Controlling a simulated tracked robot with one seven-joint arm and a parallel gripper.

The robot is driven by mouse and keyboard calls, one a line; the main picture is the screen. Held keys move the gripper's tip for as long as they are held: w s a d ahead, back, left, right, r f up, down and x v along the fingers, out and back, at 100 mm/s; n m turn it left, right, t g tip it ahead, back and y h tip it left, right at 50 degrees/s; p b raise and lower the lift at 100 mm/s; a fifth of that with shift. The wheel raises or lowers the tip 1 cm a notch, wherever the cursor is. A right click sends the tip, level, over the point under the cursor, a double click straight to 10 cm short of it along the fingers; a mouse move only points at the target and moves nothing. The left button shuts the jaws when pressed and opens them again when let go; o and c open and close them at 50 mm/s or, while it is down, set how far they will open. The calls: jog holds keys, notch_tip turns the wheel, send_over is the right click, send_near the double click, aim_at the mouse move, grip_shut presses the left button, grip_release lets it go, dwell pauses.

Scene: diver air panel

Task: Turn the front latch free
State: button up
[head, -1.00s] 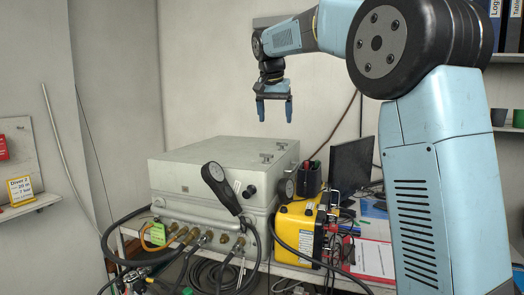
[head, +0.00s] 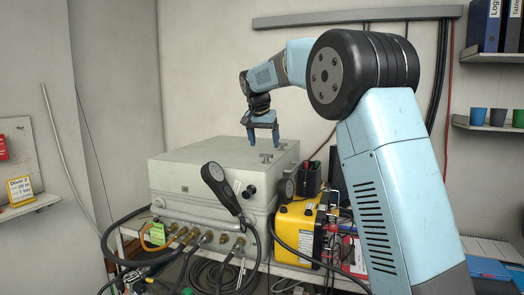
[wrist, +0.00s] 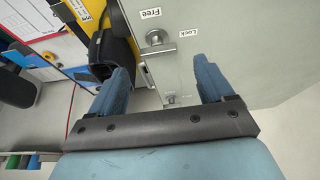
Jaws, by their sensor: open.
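The grey box (head: 190,165) has two small metal latches on its lid. The front latch (head: 266,157) shows just below my gripper in the head view. In the wrist view the front latch (wrist: 157,46) is a round pivot with a short bar lying crosswise, beside the labels "Free" (wrist: 150,13) and "Lock" (wrist: 188,32). My gripper (head: 263,142) is open and empty above the lid, fingers pointing down. In the wrist view my gripper (wrist: 160,75) has the rear latch (wrist: 171,98) showing between its fingers, and the front latch lies beyond the fingertips. Neither finger visibly touches a latch.
A yellow case (head: 297,232) and a black pen holder (head: 308,180) stand right of the box. A black handset (head: 220,185) leans at the box's front, above hoses and brass fittings (head: 195,235). The lid's left part is clear.

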aim_at(266, 157)
jog(key=shift+x, duration=2.05)
